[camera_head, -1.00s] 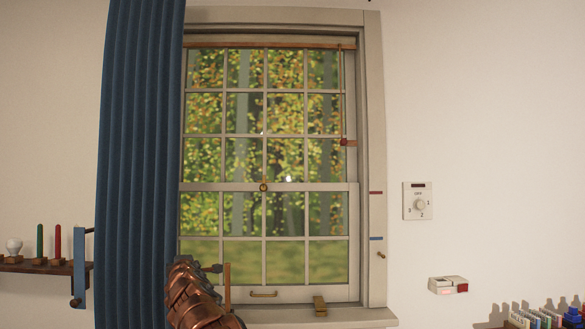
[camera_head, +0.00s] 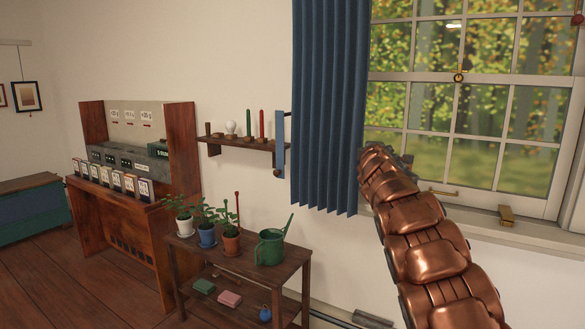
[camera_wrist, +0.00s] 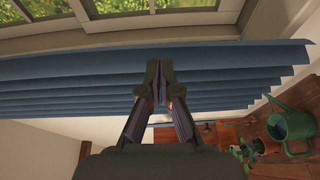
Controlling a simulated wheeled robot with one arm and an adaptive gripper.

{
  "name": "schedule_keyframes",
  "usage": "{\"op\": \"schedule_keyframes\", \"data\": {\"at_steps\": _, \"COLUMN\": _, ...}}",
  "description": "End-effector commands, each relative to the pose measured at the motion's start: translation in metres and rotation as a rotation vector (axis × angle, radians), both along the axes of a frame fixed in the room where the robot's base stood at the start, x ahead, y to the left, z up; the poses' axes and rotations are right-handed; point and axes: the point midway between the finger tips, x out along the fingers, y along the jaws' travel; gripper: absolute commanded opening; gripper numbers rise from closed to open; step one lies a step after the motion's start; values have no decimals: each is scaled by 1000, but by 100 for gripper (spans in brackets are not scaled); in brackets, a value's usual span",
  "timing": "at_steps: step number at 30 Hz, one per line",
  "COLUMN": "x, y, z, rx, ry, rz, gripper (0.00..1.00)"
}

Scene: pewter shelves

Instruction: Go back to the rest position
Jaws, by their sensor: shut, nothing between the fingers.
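My gripper (camera_wrist: 159,72) shows in the wrist view with its two dark fingers together and nothing between them. It is in front of the blue curtain (camera_wrist: 60,85), whose folds run across behind it. I cannot tell the distance to the curtain. In the head view my copper arm reaches up from the lower right, and its end is beside the curtain (camera_head: 328,110), in front of the lower window (camera_head: 475,130). The fingers are mostly hidden there behind the arm.
A plant table (camera_head: 240,262) holds several potted plants and a green watering can (camera_head: 271,247). A small wall shelf (camera_head: 240,145) with candles is left of the curtain. A wooden desk (camera_head: 120,212) and a blue chest (camera_head: 32,215) stand further left. Wooden floor is open at lower left.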

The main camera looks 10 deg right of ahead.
Motion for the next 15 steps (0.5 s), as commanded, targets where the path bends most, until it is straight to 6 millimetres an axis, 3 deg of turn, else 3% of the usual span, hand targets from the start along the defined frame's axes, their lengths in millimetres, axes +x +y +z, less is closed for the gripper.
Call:
{"op": "schedule_keyframes", "data": {"at_steps": 5, "x": -36, "y": -15, "z": -18, "rx": 129, "ry": 69, "rz": -103, "gripper": 0}}
{"op": "schedule_keyframes", "data": {"at_steps": 10, "x": -93, "y": -32, "z": -53, "rx": 311, "ry": 162, "rz": -246, "gripper": 0}}
{"op": "schedule_keyframes", "data": {"at_steps": 15, "x": -159, "y": -34, "z": -93, "rx": 498, "ry": 254, "rz": -385, "gripper": 0}}
